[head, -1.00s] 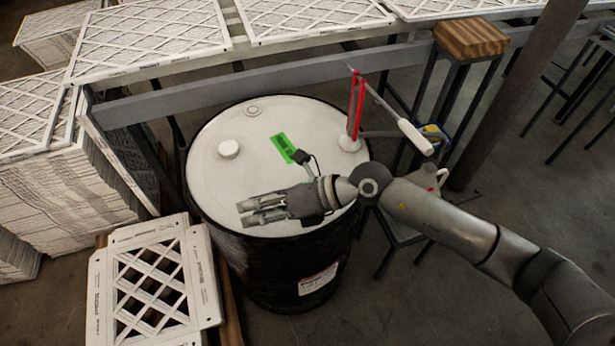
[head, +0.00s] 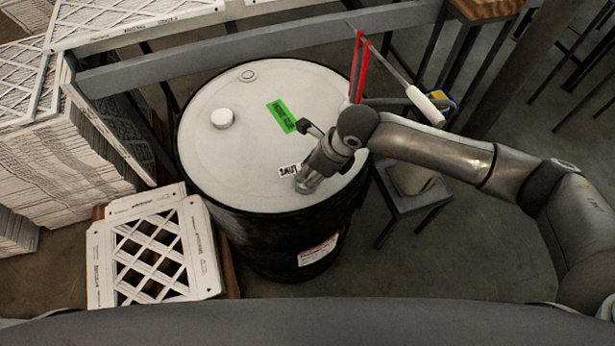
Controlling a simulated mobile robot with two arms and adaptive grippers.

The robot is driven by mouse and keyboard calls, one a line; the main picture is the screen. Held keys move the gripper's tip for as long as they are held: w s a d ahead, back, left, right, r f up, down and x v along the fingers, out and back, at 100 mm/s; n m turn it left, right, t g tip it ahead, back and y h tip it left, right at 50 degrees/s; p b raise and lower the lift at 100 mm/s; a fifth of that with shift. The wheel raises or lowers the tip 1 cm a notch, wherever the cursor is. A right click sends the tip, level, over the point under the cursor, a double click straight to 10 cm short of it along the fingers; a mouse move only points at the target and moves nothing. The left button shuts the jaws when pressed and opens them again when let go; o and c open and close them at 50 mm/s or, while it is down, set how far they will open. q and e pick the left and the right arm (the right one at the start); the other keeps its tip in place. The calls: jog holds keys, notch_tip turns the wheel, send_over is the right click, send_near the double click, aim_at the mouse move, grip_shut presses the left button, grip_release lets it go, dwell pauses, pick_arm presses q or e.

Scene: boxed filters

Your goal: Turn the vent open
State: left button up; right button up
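A black drum with a white lid (head: 215,165) stands in the middle. A white round cap (head: 222,118) sits on the lid's left part, and a small flat round fitting (head: 248,76) is near its back edge. A green label (head: 281,117) lies on the lid. A small label (head: 289,170) that seems to read "SHUT" lies beside my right gripper (head: 303,186). The gripper points down at the lid's front part; whether it touches or holds anything there is hidden. I cannot make out a vent under it. My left gripper is not in view.
A white lattice-faced filter (head: 208,262) is at front left. Stacked filters (head: 70,160) stand left. A grey rail (head: 250,45) runs behind.

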aim_at(306, 179)
jog(key=shift+b+x, duration=0.45)
jog(key=shift+x, duration=0.8)
grip_shut()
